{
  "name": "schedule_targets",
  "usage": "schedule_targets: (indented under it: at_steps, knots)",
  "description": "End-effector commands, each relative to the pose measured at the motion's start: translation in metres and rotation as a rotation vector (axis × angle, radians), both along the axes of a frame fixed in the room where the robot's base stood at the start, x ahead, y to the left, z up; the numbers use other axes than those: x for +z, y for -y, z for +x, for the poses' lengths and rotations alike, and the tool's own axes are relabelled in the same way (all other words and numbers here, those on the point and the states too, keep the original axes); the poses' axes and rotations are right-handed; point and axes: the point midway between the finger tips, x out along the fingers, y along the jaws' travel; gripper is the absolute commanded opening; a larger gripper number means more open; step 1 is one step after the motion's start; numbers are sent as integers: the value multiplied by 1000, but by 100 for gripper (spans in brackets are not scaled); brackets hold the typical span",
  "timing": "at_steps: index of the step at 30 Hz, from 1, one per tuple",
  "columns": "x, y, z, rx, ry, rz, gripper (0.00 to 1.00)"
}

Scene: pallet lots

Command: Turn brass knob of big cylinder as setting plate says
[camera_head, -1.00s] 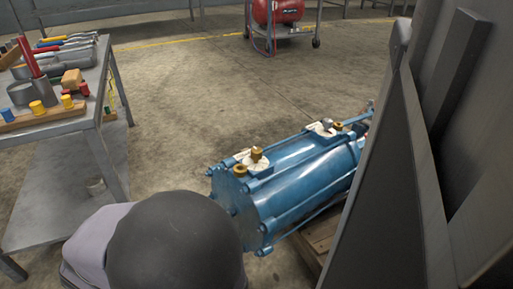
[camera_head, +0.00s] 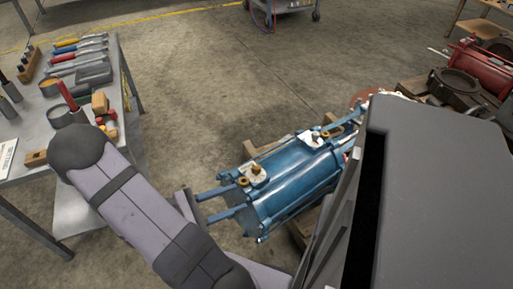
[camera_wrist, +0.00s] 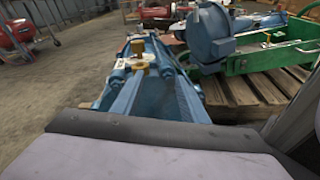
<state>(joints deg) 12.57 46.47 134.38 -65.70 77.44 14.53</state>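The big blue cylinder (camera_head: 295,178) lies on its side on wooden pallet boards. Brass fittings, including a knob (camera_head: 257,170), sit on its near end beside a pale plate (camera_head: 246,169); the plate's marking is too small to read. The brass knob also shows in the wrist view (camera_wrist: 138,48). A second pale plate (camera_head: 309,139) with fittings is at the far end. My forearm hides part of the gripper's base.
A metal table (camera_head: 137,150) with tools stands at the left. A red machine (camera_head: 480,68) is at the right. The wrist view shows a green frame with a blue vessel (camera_wrist: 210,34) on a pallet. Open concrete floor lies behind the cylinder.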

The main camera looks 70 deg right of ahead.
Motion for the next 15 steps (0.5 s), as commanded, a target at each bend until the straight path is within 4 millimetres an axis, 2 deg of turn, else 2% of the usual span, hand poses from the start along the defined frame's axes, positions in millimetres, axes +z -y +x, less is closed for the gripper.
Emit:
schedule_targets:
  at_steps: [1,3,7,15]
  knots:
    - [19,8,1,33,-43,-17,40]
    - [29,18,6,86,-88,-40,40]
    - [36,33,7,155,-188,-60,40]
    - [32,45,0,194,-311,-53,40]
